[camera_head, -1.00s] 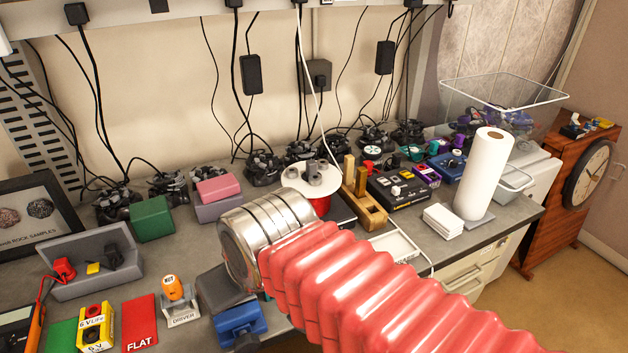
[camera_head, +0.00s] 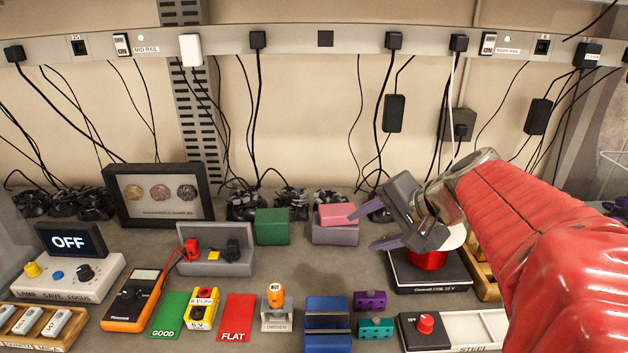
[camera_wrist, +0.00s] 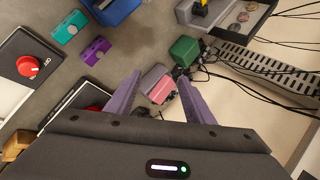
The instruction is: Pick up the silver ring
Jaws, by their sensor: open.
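I cannot make out a silver ring in either view now. My gripper (camera_head: 361,232) is open and empty, above the bench at the right of the head view, its two purple-grey fingers pointing left. In the wrist view the open fingers (camera_wrist: 159,78) frame a pink block (camera_wrist: 161,90). A red coil (camera_head: 428,259) on a black base (camera_head: 432,278) marked as a 12 V circuit coil stands just below and right of my gripper. My gripper and arm hide most of the coil's top and white disc (camera_head: 457,238).
The pink block (camera_head: 338,213) rests on a grey box (camera_head: 335,235), close to the fingers. A green block (camera_head: 272,226), a blue block (camera_head: 327,316), small purple (camera_head: 369,301) and teal (camera_head: 375,328) blocks and a multimeter (camera_head: 133,300) lie around. Cables hang behind. Some mid-bench is clear.

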